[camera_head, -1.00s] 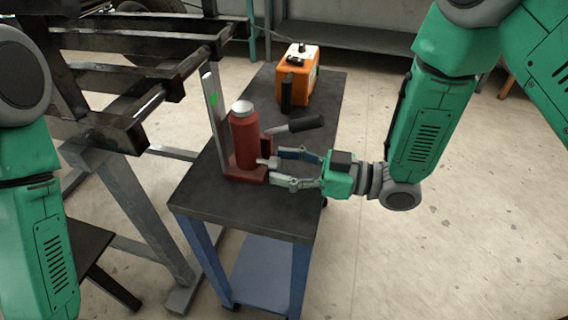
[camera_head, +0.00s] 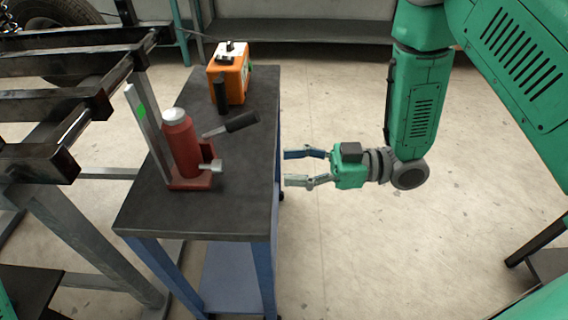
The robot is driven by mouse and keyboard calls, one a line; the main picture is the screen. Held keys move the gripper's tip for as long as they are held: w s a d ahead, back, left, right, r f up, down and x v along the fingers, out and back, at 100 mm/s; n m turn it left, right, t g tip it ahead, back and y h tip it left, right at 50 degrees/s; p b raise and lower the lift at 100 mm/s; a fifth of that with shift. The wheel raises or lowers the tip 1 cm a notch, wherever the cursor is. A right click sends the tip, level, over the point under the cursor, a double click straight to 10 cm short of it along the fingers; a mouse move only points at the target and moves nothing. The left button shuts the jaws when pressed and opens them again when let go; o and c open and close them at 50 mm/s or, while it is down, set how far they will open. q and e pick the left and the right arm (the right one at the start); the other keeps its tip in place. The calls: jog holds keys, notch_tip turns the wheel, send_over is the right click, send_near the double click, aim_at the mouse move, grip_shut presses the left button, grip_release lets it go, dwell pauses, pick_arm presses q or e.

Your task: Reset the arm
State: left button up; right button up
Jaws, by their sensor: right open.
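My right gripper (camera_head: 306,168) is open and empty, its fingers pointing left. In the picture it is just to the right of the dark cart top (camera_head: 240,190), clear of everything on it. A red bottle jack (camera_head: 182,148) with a silver cap stands upright on the cart, left of my gripper and apart from it. A small metal knob shows at the jack's lower right side. My left gripper is not in view.
A grey upright bar with a green mark (camera_head: 141,112) is beside the jack. A dark metal frame (camera_head: 50,145) is at left.

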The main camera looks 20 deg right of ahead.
dwell(0.3)
jog(key=s+d+f+m+t+h+p, duration=0.1)
jog(key=s+d+f+m+h+p, duration=0.2)
jog(key=f+m+h+p, duration=0.5)
jog(key=s+d+f+m+g+h, duration=0.3)
jog(key=s+d+h, duration=0.1)
jog(key=s, duration=0.5)
jog(key=s+d+f+m+g+h+p, duration=0.1)
jog(key=s+d+f+m+g+h, duration=0.1)
jog(key=s, duration=0.7)
jog(key=d+f+g+h, duration=0.1)
jog(key=d+h, duration=0.1)
jog(key=h, duration=0.1)
jog(key=shift+s+f+m+g, duration=0.15)
jog(key=shift+f+m+g, duration=0.15)
jog(key=shift+f+m, duration=0.1)
jog(key=shift+d, duration=0.1)
